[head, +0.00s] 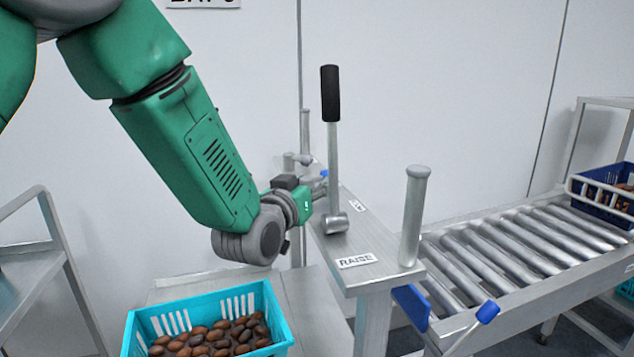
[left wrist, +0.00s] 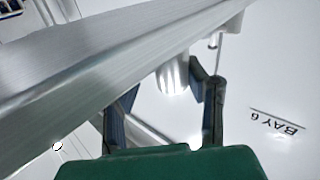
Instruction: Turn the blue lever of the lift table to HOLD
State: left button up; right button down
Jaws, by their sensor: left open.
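A tall lever with a black grip (head: 331,93) and a silver rod stands nearly upright on a narrow metal top of the lift table (head: 350,237). A label reading RAISE (head: 356,261) lies at its near end; a farther label (head: 357,206) is too small to read. A small blue-ended rod (head: 487,312) shows at lower right; I cannot tell whether it is the named lever. My left gripper (head: 322,186) is beside the tall lever's rod, to its left, its fingers partly hidden. In the left wrist view, the open gripper (left wrist: 165,82) has a silver cylinder (left wrist: 172,76) beyond its fingers.
A turquoise crate (head: 208,318) of brown dates stands below my left arm. Metal posts (head: 414,215) rise from the table's ends. A roller conveyor (head: 510,250) runs right, with a dark blue crate (head: 605,192) at its far end. A metal rack (head: 35,265) stands left.

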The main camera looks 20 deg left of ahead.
aim_at(312, 179)
pick_arm(q)
jog(key=w, duration=0.2)
jog(key=shift+w+a+f, duration=0.1)
jog(key=shift+w+a, duration=0.25)
jog(key=shift+a, duration=0.05)
jog(key=shift+w+a+f, duration=0.15)
jog(key=shift+a, duration=0.35)
jog(key=shift+d, duration=0.6)
grip_shut()
jog(key=shift+d+r, duration=0.15)
jog(key=shift+r, duration=0.05)
jog(key=shift+a+m+h, duration=0.3)
jog(key=shift+a+h, duration=0.1)
jog(key=shift+h, duration=0.1)
jog(key=shift+d, duration=0.1)
pick_arm(e)
jog(key=shift+a+r, duration=0.15)
jog(key=shift+a, duration=0.35)
